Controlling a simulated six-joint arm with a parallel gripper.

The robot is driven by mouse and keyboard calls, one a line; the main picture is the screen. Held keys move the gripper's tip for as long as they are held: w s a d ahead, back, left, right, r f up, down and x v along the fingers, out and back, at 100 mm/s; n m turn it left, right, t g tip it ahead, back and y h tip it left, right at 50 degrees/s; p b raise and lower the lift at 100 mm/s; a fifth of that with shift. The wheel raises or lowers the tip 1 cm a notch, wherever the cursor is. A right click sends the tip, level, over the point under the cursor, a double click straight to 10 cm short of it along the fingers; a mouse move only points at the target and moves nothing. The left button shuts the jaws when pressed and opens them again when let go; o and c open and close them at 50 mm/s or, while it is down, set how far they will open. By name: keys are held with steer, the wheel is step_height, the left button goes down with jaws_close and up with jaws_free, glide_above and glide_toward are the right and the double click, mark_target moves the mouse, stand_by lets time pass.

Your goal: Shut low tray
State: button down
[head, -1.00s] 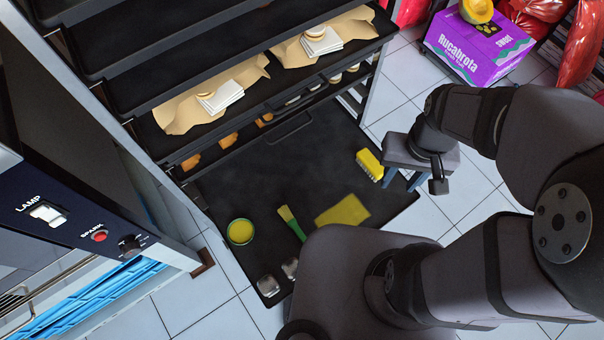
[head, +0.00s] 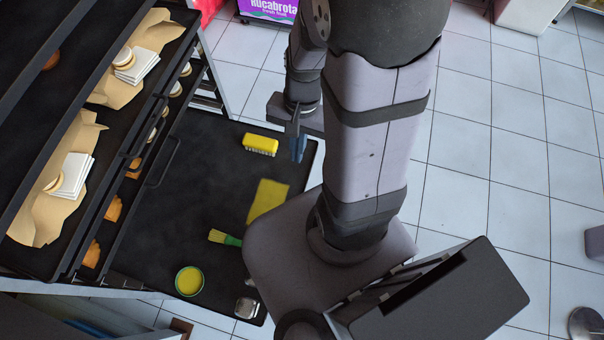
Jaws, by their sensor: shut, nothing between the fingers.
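The low tray (head: 190,200) is a wide black tray pulled far out of the rack, low over the floor. On it lie a yellow brush (head: 260,145), a yellow cloth (head: 268,200), a green-handled brush (head: 224,237), a round green-and-yellow tin (head: 189,281) and a metal piece (head: 246,308). My gripper (head: 299,158) points down near the tray's outer right edge, its blue fingers shut and empty. I cannot tell whether it touches the edge. My arm and base hide the tray's lower right part.
The rack's upper trays (head: 110,120) hold brown paper, white stacks and baked pieces on the left. A purple box (head: 270,10) stands at the top. The tiled floor (head: 490,150) to the right is mostly clear.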

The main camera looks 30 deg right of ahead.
steer(key=s+d+f+n+t+y+b, duration=0.1)
steer(key=s+d+f+n+y+b, duration=0.1)
steer(key=f+n, duration=0.8)
steer(key=s+d+f+n+y+b, duration=0.1)
steer(key=s+f+n+y+b, duration=0.15)
steer(key=f+n, duration=0.8)
steer(key=s+d+f+n+t+y+b, duration=0.1)
steer(key=s+d+f+n+b, duration=0.3)
steer(key=n, duration=1.1)
steer(key=w+a+r+b+x, duration=0.1)
steer(key=x, duration=1)
steer(key=shift+a+f, duration=0.3)
steer(key=shift+a, duration=0.05)
steer(key=shift+w, duration=0.15)
glide_toward(195, 191)
steer(key=x, duration=0.5)
steer(key=shift+s+d+f, duration=0.2)
steer(key=shift+s+f, duration=0.1)
steer(key=shift+f, duration=0.2)
steer(key=shift+w+a+r, duration=0.15)
steer(key=shift+w+a, duration=0.1)
steer(key=shift+w, duration=0.1)
